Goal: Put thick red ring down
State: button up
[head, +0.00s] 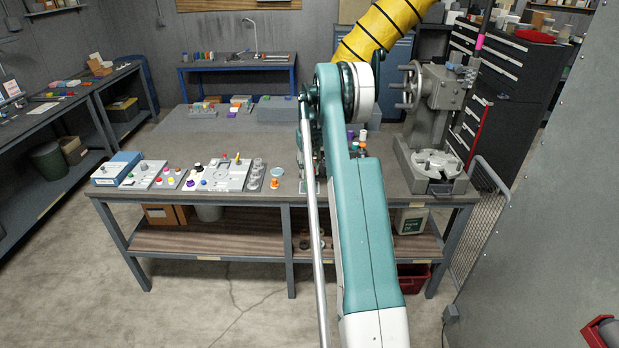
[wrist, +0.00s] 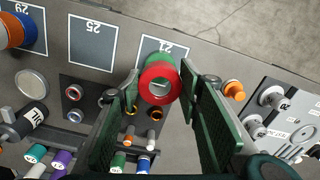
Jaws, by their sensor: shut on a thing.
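The thick red ring (wrist: 146,94) is between my gripper's fingertips (wrist: 158,84) in the wrist view, its hole facing the camera. My gripper is shut on it. A green round thing (wrist: 158,59) shows just behind the ring; I cannot tell whether the two touch. Both overlap a dark square marked 21 (wrist: 176,46) on the bench. The gap between ring and bench cannot be judged. In the head view my arm hides the ring and most of my gripper.
Square 25 (wrist: 92,45) is empty. Square 29 (wrist: 40,17) holds orange and blue round things. A plate with small rings and pegs (wrist: 75,92) lies beside them, and a grey panel with knobs (wrist: 285,115) stands right. In the head view, a grey press (head: 436,125) stands on the bench's right.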

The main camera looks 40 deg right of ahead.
aim_at(309, 175)
jog(key=shift+f, duration=0.15)
jog(key=shift+f, duration=1.75)
jog(key=shift+f+b, duration=0.35)
jog(key=shift+f, duration=0.15)
jog(key=o, duration=1)
jog(key=shift+r, duration=0.15)
jog(key=shift+r+p, duration=0.55)
jog(key=shift+p, duration=0.1)
notch_tip(309, 175, up, 12)
jog(key=shift+f+b, duration=0.15)
jog(key=shift+b, duration=0.35)
